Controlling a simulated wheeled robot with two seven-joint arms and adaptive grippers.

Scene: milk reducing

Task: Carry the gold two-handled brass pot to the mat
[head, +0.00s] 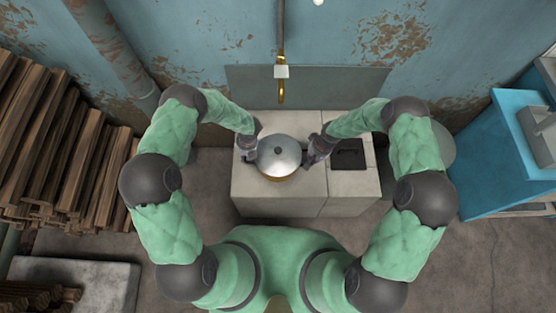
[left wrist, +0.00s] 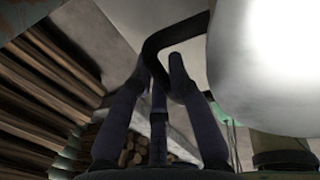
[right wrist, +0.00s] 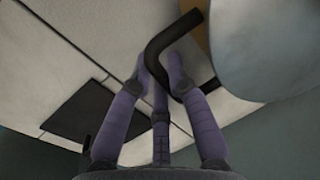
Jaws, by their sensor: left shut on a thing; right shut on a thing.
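The brass pot (head: 279,176) is at the middle of the pale block counter, with a domed silver lid and a gold body edge showing below it. I cannot tell whether it rests on the counter or is just above it. My left gripper (head: 251,152) is shut on its left black handle, which shows in the left wrist view (left wrist: 157,42). My right gripper (head: 311,156) is shut on the right black handle, seen in the right wrist view (right wrist: 158,45). A flat pale grey slab (head: 105,278) lies on the floor at lower left; I cannot tell whether it is the mat.
The pale counter (head: 262,200) has a black square plate (head: 348,154) to the right of the pot. A tap pipe (head: 281,72) hangs behind it. Stacked wood (head: 70,150) stands left, a blue sink unit (head: 508,150) right. Bare floor lies around the counter.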

